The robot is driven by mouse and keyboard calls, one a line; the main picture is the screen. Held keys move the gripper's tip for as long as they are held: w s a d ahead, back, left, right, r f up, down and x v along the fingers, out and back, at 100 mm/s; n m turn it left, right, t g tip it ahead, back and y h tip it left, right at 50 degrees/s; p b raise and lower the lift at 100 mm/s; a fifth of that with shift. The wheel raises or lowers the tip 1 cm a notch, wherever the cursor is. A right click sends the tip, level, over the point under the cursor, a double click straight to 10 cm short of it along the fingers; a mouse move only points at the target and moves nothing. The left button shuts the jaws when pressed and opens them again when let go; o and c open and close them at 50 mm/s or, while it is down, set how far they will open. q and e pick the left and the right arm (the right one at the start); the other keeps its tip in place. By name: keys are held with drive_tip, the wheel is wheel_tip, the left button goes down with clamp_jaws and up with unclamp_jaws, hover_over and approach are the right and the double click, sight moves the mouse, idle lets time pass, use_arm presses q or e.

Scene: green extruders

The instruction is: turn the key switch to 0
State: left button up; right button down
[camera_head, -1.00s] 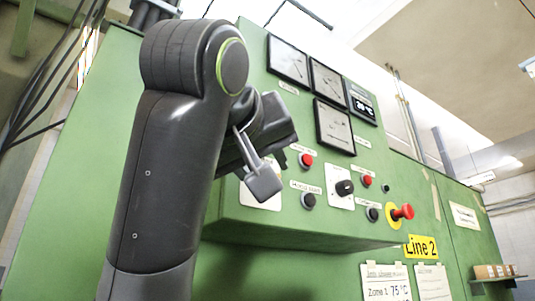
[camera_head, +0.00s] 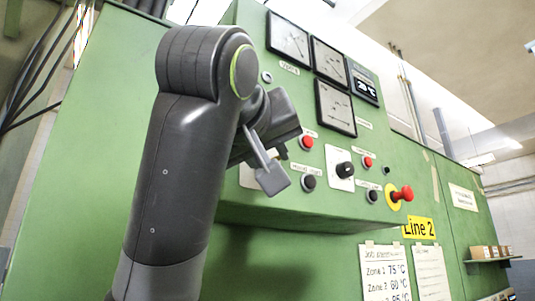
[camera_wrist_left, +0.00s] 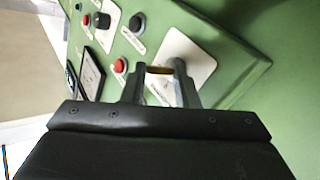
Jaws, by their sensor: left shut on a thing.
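The key switch's white label plate (camera_wrist_left: 184,62) is on the green panel in the left wrist view. A small yellowish piece, seemingly the key (camera_wrist_left: 160,70), shows between the fingertips. My left gripper (camera_wrist_left: 161,80) is shut on it, with one finger on each side. In the head view my left gripper (camera_head: 275,167) is at the panel's left part and hides the switch. A strip of the white plate (camera_head: 247,176) shows beside it. The key's angle and the switch's marks cannot be read. My right gripper is not in view.
Close right of the gripper are a red button (camera_head: 307,142) and a black button (camera_head: 308,182). Farther right are a black rotary knob (camera_head: 345,169) and a red emergency stop (camera_head: 402,193). Gauges (camera_head: 288,38) sit above. The green control box (camera_head: 300,220) juts out from the wall.

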use_arm(q)
drive_tip(key=shift+w+d+f+n+t+y+b, duration=0.15)
drive_tip(key=shift+f+n+t+y+b, duration=0.15)
drive_tip(key=shift+n+t+y+b, duration=1.45)
drive_tip(key=shift+w+d+f+n+t+y+b, duration=0.1)
drive_tip(key=shift+f+n+t+y+b, duration=0.2)
drive_tip(key=shift+n+t+b, duration=1.65)
drive_tip(key=shift+w+d+f+n+t+y+b, duration=0.25)
drive_tip(key=shift+n+t+y+b, duration=0.6)
drive_tip(key=shift+n, duration=2.05)
drive_tip(key=shift+s+a+n+g+y, duration=0.1)
drive_tip(key=shift+s+n+g+y, duration=0.2)
drive_tip(key=shift+y, duration=0.4)
drive_tip(key=shift+w, duration=0.1)
drive_tip(key=o, duration=0.7)
